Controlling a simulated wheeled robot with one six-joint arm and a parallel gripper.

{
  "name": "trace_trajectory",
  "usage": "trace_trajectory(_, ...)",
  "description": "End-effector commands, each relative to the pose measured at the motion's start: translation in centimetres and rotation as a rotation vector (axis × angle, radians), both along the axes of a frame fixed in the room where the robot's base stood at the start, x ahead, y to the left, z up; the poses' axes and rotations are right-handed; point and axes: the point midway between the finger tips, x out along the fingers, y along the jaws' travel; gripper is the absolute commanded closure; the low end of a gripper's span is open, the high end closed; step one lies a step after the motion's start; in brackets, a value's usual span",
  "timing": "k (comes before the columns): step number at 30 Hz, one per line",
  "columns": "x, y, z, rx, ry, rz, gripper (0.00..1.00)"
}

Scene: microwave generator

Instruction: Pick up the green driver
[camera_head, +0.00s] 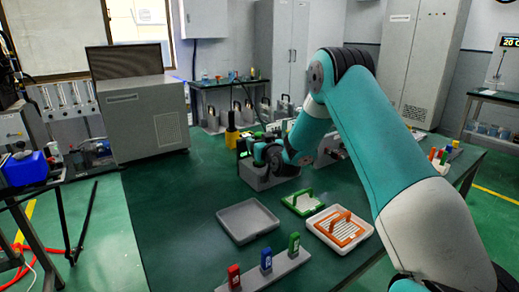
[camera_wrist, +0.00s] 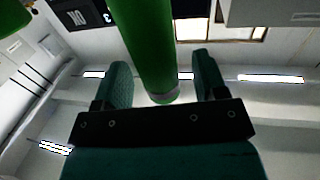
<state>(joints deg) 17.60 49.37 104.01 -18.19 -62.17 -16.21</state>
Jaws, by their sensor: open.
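The green driver (camera_wrist: 145,40) shows in the wrist view as a thick green cylinder. It runs down from the top edge between the two fingers of my gripper (camera_wrist: 161,62), and its grey rounded end is near the gripper's palm. A gap shows on each side of it, so the fingers stand open around it without gripping it. In the head view my gripper (camera_head: 262,154) is at a grey holder (camera_head: 265,180) near the middle of the green table. My gripper and wrist hide most of the driver there.
A yellow driver (camera_head: 231,130) stands just left of my gripper. A grey machine (camera_head: 143,115) stands at the left. In front are an empty grey tray (camera_head: 247,222), a green-handled frame (camera_head: 303,202), an orange frame in a white tray (camera_head: 318,232), and a rack (camera_head: 262,274) with red, blue and green pieces.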

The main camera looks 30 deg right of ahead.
Motion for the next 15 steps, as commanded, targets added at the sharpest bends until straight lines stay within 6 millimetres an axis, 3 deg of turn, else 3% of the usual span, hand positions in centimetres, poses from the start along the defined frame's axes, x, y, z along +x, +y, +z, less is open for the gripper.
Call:
trace_trajectory(8,0.34,-0.07,-0.03,0.000,0.000,-0.001,0.37)
trace_trajectory(15,0.31,-0.08,-0.02,0.000,0.000,-0.001,0.92)
